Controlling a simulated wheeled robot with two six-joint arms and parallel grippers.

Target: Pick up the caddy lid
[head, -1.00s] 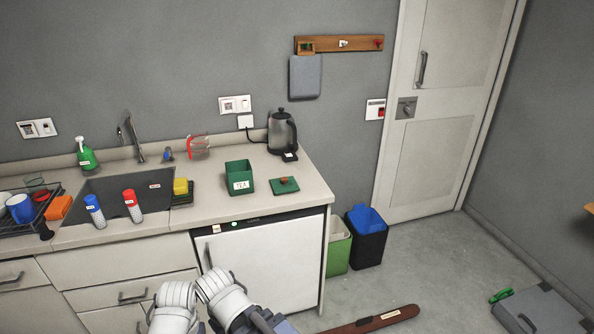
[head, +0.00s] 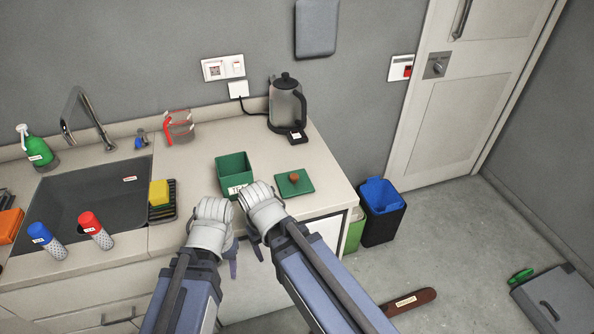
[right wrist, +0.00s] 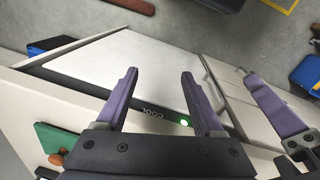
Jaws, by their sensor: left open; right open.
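The caddy lid (head: 295,184) is a flat green square with a brown knob, lying on the counter right of the open green caddy (head: 235,165). In the right wrist view the lid (right wrist: 52,140) shows partly at the lower left, beside my right gripper (right wrist: 160,85), which is open and empty. My left gripper (head: 234,262) is open. Both grippers hang close together by the counter's front edge, left of and nearer than the lid. Their fingers are partly hidden by my wrists in the head view. Neither touches the lid.
A kettle (head: 287,105) stands behind the lid. A glass jug (head: 179,127), a yellow sponge (head: 160,192) and the sink (head: 85,200) are to the left. Red (head: 96,230) and blue-capped (head: 46,238) shakers stand at the front. Counter right of the lid is clear.

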